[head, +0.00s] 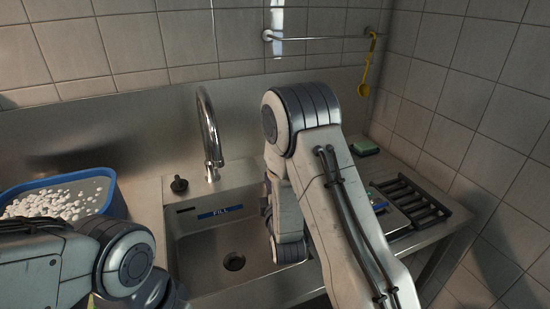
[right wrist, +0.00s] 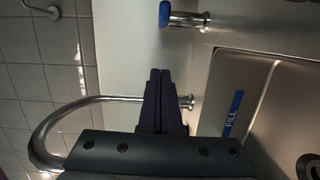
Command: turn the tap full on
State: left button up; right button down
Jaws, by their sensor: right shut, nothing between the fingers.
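The tap's tall chrome spout (head: 208,130) curves up behind the sink. It also shows in the right wrist view (right wrist: 60,118). A blue-capped tap handle (right wrist: 165,14) on a chrome stem shows at the top of the right wrist view; in the head view my right arm seems to hide it. I see no water under the spout. My right gripper (right wrist: 161,75) is shut and empty. Its fingertips overlap the line of the spout in the right wrist view, apart from the handle; contact with the spout cannot be told. My left gripper is out of view.
The sink (head: 195,262) has a blue FILL label (head: 220,212) and an open drain (head: 234,262). A black knob (head: 179,185) stands left of the spout. A blue tub (head: 113,205) of white pieces is at left. A green sponge (head: 365,146) and dark rack (head: 425,200) are at right.

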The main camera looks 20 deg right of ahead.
pick_arm(q)
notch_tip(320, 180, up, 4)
jog(key=p, duration=0.4)
pick_arm(e)
jog(key=w+d, duration=0.5)
jog(key=w, duration=0.5)
jog(key=shift+d, duration=0.25)
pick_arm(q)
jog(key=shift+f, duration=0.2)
pick_arm(e)
jog(key=shift+d+f, duration=0.1)
jog(key=shift+d, duration=0.05)
